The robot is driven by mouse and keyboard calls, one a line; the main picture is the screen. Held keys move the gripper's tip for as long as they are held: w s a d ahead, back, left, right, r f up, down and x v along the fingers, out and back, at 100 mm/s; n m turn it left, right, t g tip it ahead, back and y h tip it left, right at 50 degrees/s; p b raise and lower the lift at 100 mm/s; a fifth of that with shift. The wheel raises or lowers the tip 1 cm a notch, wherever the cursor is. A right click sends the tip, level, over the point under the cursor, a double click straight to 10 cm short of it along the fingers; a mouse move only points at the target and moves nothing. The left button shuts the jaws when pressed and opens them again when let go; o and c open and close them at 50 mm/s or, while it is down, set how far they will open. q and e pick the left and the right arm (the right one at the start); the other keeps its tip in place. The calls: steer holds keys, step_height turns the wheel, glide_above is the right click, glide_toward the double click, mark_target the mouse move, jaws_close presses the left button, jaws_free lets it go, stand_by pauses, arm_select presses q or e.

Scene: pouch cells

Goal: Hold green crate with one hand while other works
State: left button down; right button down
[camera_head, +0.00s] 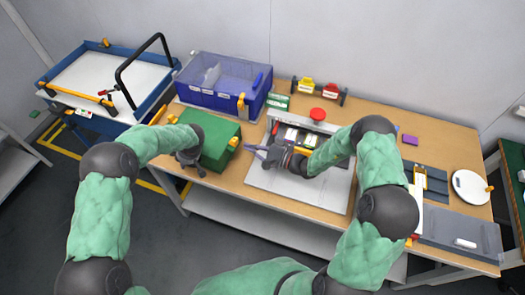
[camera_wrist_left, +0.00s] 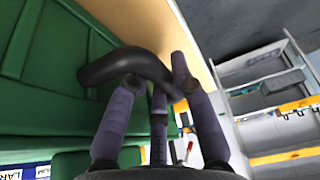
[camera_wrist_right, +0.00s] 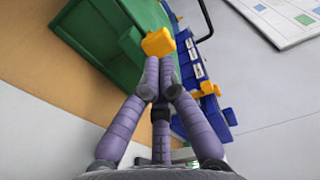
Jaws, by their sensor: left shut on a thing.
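The green crate (camera_head: 222,130) stands at the table's left front edge, with a yellow tab (camera_head: 233,143) on its right side. My left gripper (camera_head: 188,157) is at the crate's left end. In the left wrist view its fingers (camera_wrist_left: 155,80) are shut around a black handle (camera_wrist_left: 120,64) on the green crate (camera_wrist_left: 40,70).
A blue bin with a clear lid (camera_head: 222,75) stands behind the crate. A grey work plate (camera_head: 320,190) lies under my right arm. A blue-rimmed cart (camera_head: 90,75) is at the far left. A white round dish (camera_head: 470,185) sits at the right.

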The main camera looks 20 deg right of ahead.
mark_target(237, 143)
steer(key=shift+x, duration=1.35)
steer(key=shift+x, duration=1.15)
steer(key=shift+s+d, duration=0.1)
steer(key=shift+s, duration=0.05)
steer(key=v, duration=1.3)
steer(key=shift+s+d, duration=0.15)
steer(key=shift+d, duration=0.25)
arm_select(q)
steer(key=c, duration=1)
jaws_free()
